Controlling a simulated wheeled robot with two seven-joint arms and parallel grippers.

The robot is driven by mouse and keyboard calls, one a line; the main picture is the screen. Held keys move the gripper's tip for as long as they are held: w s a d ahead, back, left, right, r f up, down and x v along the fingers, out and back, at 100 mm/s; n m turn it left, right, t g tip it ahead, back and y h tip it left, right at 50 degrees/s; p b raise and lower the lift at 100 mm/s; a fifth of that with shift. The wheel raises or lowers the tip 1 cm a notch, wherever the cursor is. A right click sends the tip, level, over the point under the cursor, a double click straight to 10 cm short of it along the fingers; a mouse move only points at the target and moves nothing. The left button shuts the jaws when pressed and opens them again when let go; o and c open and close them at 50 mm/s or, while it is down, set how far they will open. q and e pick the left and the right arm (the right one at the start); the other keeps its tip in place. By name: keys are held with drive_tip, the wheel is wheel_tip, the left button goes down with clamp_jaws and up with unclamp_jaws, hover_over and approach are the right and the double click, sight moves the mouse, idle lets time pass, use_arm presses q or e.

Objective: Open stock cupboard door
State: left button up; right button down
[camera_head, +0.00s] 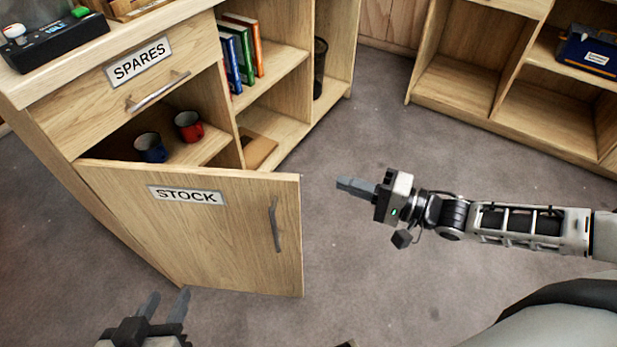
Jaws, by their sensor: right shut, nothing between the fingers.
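The stock cupboard door (215,235), light wood with a STOCK label (186,195), stands swung out from the cabinet, part of the inside showing behind it. Its metal bar handle (275,224) is near the door's free edge, and nothing holds it. Inside the cupboard, a blue mug (150,147) and a red mug (188,126) stand on a shelf. My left gripper (164,306) is at the bottom left, in front of the door, its two fingers apart with nothing seen between them. My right gripper (356,187) is right of the door, shut and empty, apart from the handle.
Above the door is a closed SPARES drawer (140,72) with a bar handle. Open shelves beside it hold several books (240,52) and a dark bin (319,68). Another shelf unit (455,88) with a blue box (588,52) stands at the top right. Grey floor (350,130) lies clear between.

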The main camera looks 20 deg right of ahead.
drive_tip(key=w+a, duration=0.3)
drive_tip(key=a, duration=0.4)
drive_tip(key=shift+w+a+r+m, duration=0.2)
drive_tip(key=shift+w+r+m, duration=0.1)
drive_tip(key=shift+r, duration=0.1)
idle(0.3)
drive_tip(key=shift+s, duration=0.1)
